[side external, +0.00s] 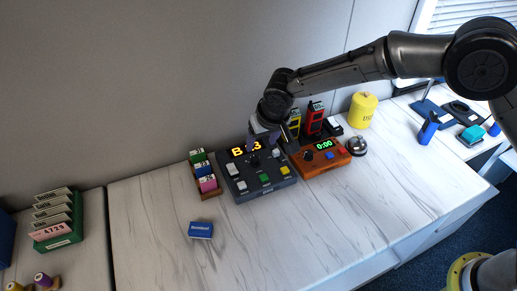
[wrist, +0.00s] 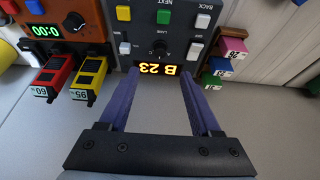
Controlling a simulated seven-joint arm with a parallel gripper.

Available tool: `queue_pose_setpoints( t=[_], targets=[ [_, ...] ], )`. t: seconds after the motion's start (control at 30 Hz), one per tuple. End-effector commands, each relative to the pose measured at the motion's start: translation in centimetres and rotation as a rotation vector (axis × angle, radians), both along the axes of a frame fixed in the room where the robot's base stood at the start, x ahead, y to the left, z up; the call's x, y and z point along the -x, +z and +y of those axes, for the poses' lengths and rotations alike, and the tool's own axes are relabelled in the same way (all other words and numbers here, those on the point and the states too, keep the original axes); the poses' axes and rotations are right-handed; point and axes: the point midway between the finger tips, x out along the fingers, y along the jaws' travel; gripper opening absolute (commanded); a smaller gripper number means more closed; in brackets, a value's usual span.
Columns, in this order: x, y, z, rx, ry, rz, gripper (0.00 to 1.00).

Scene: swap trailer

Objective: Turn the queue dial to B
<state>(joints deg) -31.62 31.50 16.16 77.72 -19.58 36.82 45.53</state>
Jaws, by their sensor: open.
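The dark grey queue console (side external: 258,187) stands on the marble-topped counter. Its lit display (wrist: 157,70) reads B 23 in the wrist view, seen upside down. The small dark dial (wrist: 160,50) sits beside the display under the word LANE, with letters A and C near it. I cannot tell its exact pointer direction. My gripper (wrist: 160,76) is open and empty, its two purple fingers apart with the display and dial between and beyond their tips. In the side view my gripper (side external: 264,141) is above the console's back edge and partly covers the display.
An orange timer box (side external: 322,157) reading 0:00 stands right of the console, with a silver bell (side external: 356,146) beyond. Red and yellow ticket holders stand behind it. A rack of coloured ticket blocks (side external: 203,173) is on the left. A blue box (side external: 200,230) lies in front; the counter around it is clear.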

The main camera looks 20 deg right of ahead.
Motion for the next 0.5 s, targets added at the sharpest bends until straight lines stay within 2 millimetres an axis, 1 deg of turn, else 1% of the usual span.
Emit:
queue_pose_setpoints(
  t=[0.03,0.1,0.2,0.33,0.5],
  targets=[
    [0.3,0.9,0.0,-0.002,0.001,-0.002,0.65],
    [0.7,1.7,0.0,-0.001,-0.001,0.0,0.65],
    [1.1,2.4,0.0,0.0,0.0,0.001,0.65],
    [1.3,2.9,0.0,0.0,0.0,0.001,0.65],
    [1.3,3.0,0.0,0.0,0.0,0.001,0.65]
  ],
)
